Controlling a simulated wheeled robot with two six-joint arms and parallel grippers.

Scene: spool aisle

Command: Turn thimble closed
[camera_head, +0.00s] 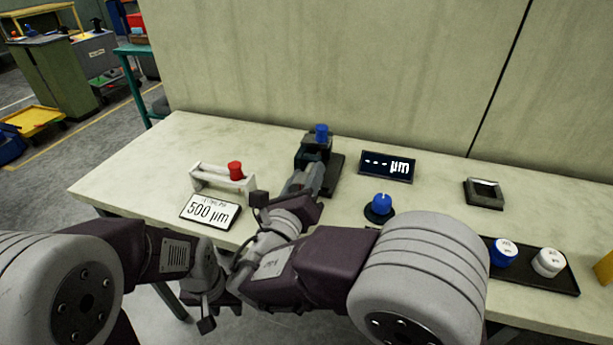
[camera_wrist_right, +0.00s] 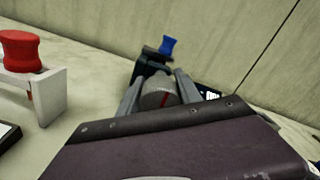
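The thimble (camera_wrist_right: 160,95) is a grey ribbed cylinder with a red line, seen in the right wrist view. It belongs to the dark micrometer stand (camera_head: 316,146), which has a blue knob (camera_head: 321,130) on top. My right gripper (camera_head: 308,180) reaches the near side of the stand. Its two fingers (camera_wrist_right: 160,92) lie on either side of the thimble, very close to it; I cannot tell whether they press on it. My left gripper (camera_head: 215,298) hangs low before the table's front edge, away from the stand, and its fingers are not clear.
A white holder with a red plug (camera_head: 235,170) and a "500 µm" card (camera_head: 210,210) stand left of the stand. A display (camera_head: 387,167) shows dashes. A blue knob (camera_head: 380,204), a dark square frame (camera_head: 484,192) and a black tray (camera_head: 562,280) with blue and white caps are to the right.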

